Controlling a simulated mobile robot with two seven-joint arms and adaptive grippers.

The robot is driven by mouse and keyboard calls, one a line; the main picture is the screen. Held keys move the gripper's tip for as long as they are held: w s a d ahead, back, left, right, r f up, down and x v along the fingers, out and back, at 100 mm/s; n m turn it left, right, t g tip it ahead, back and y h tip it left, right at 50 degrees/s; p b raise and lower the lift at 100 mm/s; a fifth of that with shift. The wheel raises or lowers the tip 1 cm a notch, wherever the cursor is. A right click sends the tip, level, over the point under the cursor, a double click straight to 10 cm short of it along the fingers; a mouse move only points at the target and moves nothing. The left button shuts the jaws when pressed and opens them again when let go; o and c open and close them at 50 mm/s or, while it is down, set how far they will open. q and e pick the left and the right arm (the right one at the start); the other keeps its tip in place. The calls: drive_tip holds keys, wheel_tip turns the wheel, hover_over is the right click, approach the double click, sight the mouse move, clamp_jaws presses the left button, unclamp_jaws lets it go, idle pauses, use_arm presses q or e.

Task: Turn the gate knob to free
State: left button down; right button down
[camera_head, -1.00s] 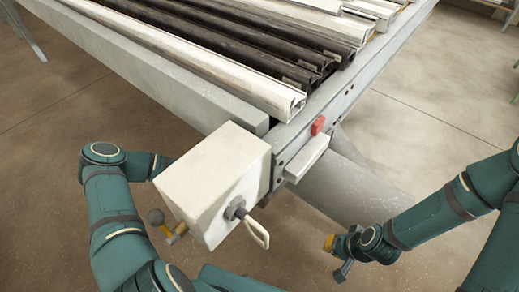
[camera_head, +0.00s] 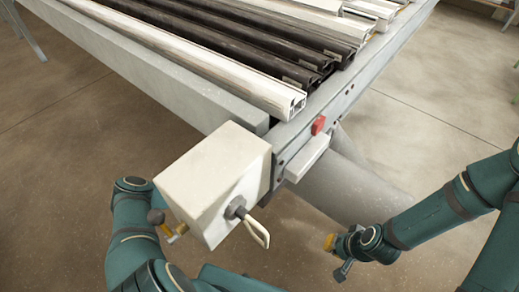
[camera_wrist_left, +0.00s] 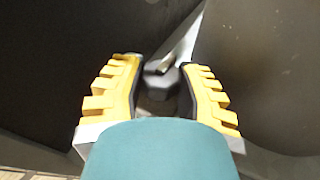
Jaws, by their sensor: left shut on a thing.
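A pale box (camera_head: 205,180) is fixed at the near corner of the bench.
The bench holds white (camera_head: 255,82) and dark profiles (camera_head: 235,45) lying lengthwise. A grey cylinder (camera_head: 345,185) is below. Bare floor lies to the right.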

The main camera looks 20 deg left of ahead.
use_arm(q)
drive_tip(key=shift+d, duration=0.2)
idle(0.4)
drive_tip(key=c, duration=0.6)
unclamp_jaws()
drive_tip(key=shift+a, duration=0.2)
drive_tip(key=shift+a, duration=0.1)
